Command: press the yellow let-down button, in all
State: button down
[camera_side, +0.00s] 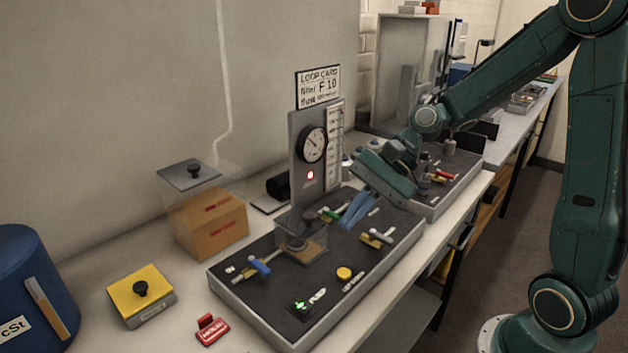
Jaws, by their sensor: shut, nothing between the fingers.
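The yellow let-down button (344,273) sits on the dark top of the control panel (273,311), toward its front right edge. It is uncovered, and nothing touches it. My gripper (350,222) is shut and empty. Its blue fingers point down and left above the back part of the panel, behind the button and apart from it. A gauge board (316,150) with a round dial and a lit red lamp stands at the back of the panel. A green-lit button (299,305) is near the panel's front corner.
Valves with a blue handle (259,266) and a tan handle (377,237) stand on the panel. A clear-walled box (300,230) stands near my fingers.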

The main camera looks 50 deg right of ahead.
aim_at(349, 270)
jog(key=shift+f, duration=0.15)
jog(key=shift+f, duration=4.3)
jog(key=shift+f, duration=0.75)
jog(key=shift+r, duration=0.8)
jog(key=shift+r, duration=0.15)
jog(key=shift+r, duration=2.35)
